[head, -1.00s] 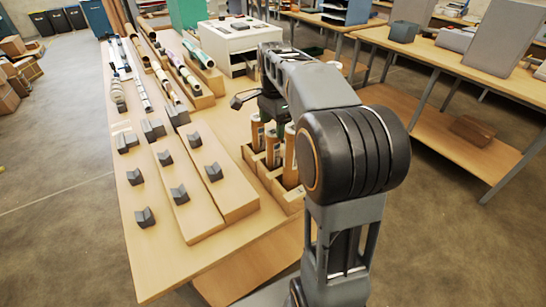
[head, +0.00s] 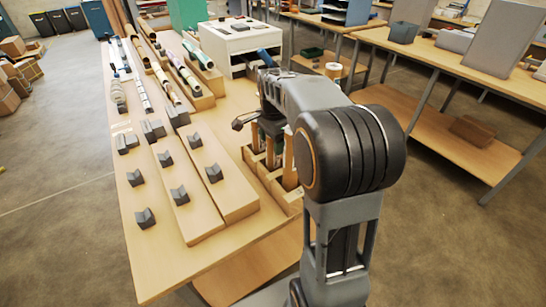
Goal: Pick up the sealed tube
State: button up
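Several brown cardboard tubes stand upright in a wooden rack (head: 284,197) at the right side of the table. One tube (head: 289,165) shows at the front of the rack, and another (head: 257,136) shows at the back left. I cannot tell from this view which tube is the sealed one. My gripper (head: 268,140) points down among the tubes' upper ends, partly hidden by my own arm. Its fingertips are too small and covered to show whether they are open or shut on a tube.
The table (head: 165,262) holds wooden boards with grey V-shaped rests (head: 180,194) on the left. Rolls (head: 198,54) lie farther back. A white box-shaped unit (head: 235,42) stands behind the rack. A blue roll (head: 265,57) and a brown tube with a pale end (head: 333,70) show behind my arm.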

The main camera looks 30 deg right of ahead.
jog(key=c, duration=1.1)
jog(key=shift+o, duration=0.2)
jog(key=shift+r, duration=0.1)
notch_tip(320, 180, up, 11)
jog(key=shift+f+p, duration=0.15)
jog(key=shift+p, duration=0.6)
jog(key=shift+r+p, duration=0.45)
jog(key=shift+r, duration=0.1)
jog(key=shift+f, duration=0.1)
